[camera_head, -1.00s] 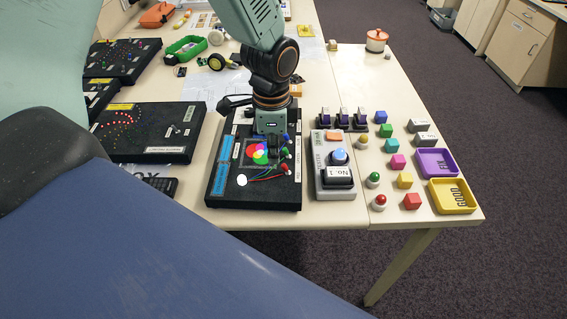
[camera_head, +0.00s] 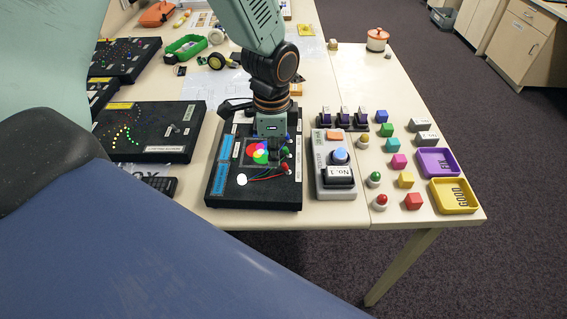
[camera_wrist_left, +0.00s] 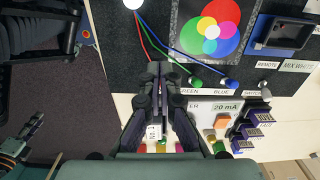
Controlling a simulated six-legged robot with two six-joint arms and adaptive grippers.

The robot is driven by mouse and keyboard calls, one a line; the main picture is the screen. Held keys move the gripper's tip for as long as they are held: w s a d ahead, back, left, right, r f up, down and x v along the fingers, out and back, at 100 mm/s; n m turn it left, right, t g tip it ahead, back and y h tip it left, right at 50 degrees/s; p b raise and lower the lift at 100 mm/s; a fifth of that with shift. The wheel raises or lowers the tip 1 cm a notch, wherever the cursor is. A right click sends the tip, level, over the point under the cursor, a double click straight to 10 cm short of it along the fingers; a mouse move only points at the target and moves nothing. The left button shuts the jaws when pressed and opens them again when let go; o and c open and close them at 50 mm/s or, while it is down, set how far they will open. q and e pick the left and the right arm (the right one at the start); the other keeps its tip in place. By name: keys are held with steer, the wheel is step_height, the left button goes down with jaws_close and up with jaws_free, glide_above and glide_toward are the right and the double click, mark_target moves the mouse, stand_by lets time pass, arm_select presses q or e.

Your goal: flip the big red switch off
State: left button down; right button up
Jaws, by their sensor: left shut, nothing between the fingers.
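The black colour-mixing board (camera_head: 225,198) lies on the table, with coloured wires running from a white lamp (camera_head: 242,179) to a row of capped switches. The red-capped switch (camera_head: 286,170) is at the near end of this row; the green one (camera_head: 285,154) is beside it. In the wrist view the green cap (camera_wrist_left: 195,81) and blue cap (camera_wrist_left: 231,84) show right of my fingers; the red cap is hidden. My left gripper (camera_head: 274,152) points down over the board beside the switches. Its fingers (camera_wrist_left: 158,138) are closed and empty. I cannot tell whether they touch a switch.
A grey tester (camera_head: 335,189) stands close right of the board, with black rocker switches (camera_head: 342,117) behind it. Coloured blocks (camera_head: 405,180) and yellow and purple trays (camera_head: 455,208) fill the right side. Another black board (camera_head: 150,150) lies left.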

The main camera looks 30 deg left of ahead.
mark_target(274, 172)
arm_select(q)
steer(key=shift+f, duration=0.25)
steer(key=shift+a+f, duration=0.1)
steer(key=shift+f, duration=0.45)
steer(key=shift+f+b, duration=0.2)
steer(key=shift+b, duration=0.15)
steer(key=shift+f, duration=0.2)
steer(key=shift+f, duration=0.3)
